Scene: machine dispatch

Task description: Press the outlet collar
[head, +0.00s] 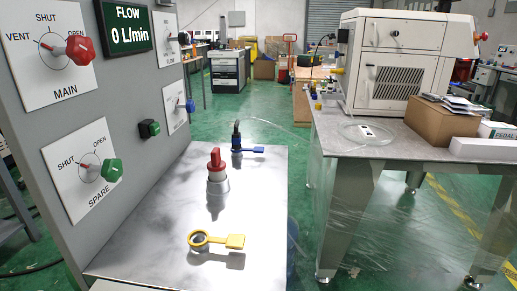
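On the metal bench top (160,240) in the head view stands an upright fitting with a red top (215,158) and a silver, collar-like lower part (217,181). Behind it is a dark blue fitting (236,140) with a flat blue tab (252,150) beside it. A yellow ring with a tab (200,238) lies at the front, apart from the red-topped fitting. I cannot tell for certain which part is the outlet collar. Neither of my grippers is in view.
A grey panel (128,85) rises at the left, with a red MAIN knob (80,49), a green SPARE knob (111,169) and a display (128,27) reading FLOW 0 L/min. A second table (335,135) with a white machine (400,60) stands right, across a gap.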

